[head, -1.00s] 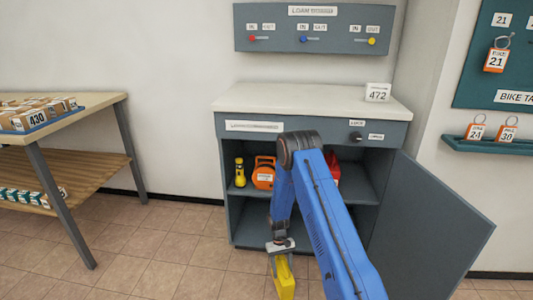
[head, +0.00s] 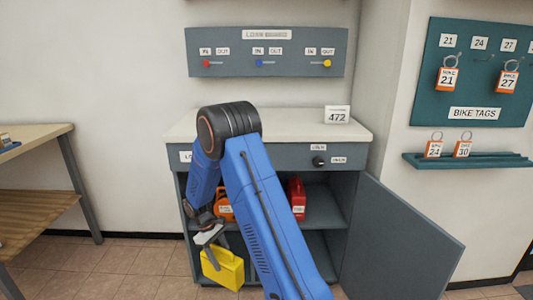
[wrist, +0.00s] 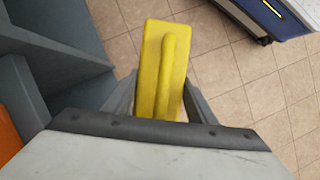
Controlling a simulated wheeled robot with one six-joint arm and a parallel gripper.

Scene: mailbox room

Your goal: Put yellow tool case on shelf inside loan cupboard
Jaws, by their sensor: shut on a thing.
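The yellow tool case (head: 222,270) hangs from my gripper (head: 212,243), which is shut on it, low in front of the cupboard's left side. In the wrist view the case (wrist: 152,70) sits between the two fingers (wrist: 158,100), with floor beyond it. The grey loan cupboard (head: 346,212) stands open, its door (head: 400,245) swung out to the right. Inside, an orange item (head: 226,213) and a red case (head: 296,195) stand on the upper shelf (head: 322,215). My arm hides much of the cupboard's middle and left.
A white worktop (head: 290,125) with a 472 sign (head: 337,115) tops the cupboard. The loan board (head: 265,52) hangs above. A wooden table (head: 35,140) stands left. Bike tags hang on a teal board (head: 475,75) at right. Floor shows between table and cupboard.

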